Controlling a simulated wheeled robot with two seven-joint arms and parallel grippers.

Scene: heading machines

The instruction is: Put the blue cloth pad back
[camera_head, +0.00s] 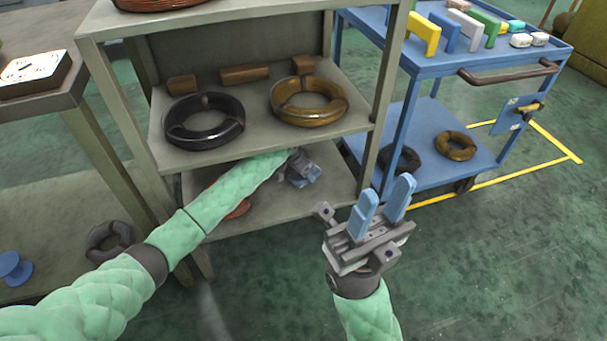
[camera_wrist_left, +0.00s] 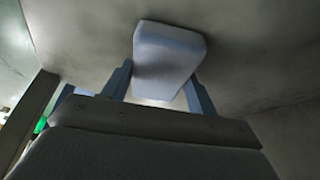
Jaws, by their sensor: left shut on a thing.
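The blue cloth pad (camera_wrist_left: 168,48) is a pale blue-grey rounded block between the fingers of my left gripper (camera_wrist_left: 161,75) in the left wrist view. My left gripper is shut on it. In the head view my left arm reaches into the lower level of the grey shelf rack (camera_head: 265,147), and the left gripper (camera_head: 303,174) is partly hidden under the middle shelf. The pad cannot be made out there. My right gripper (camera_head: 386,190) is open and empty in front of the rack's right side, its blue fingers apart.
A black coil (camera_head: 204,122) and a brass-coloured coil (camera_head: 309,101) lie on the middle shelf. A reddish coil (camera_head: 238,207) is partly hidden behind my left arm. A blue cart (camera_head: 455,62) with coloured blocks stands right. The floor at lower right is clear.

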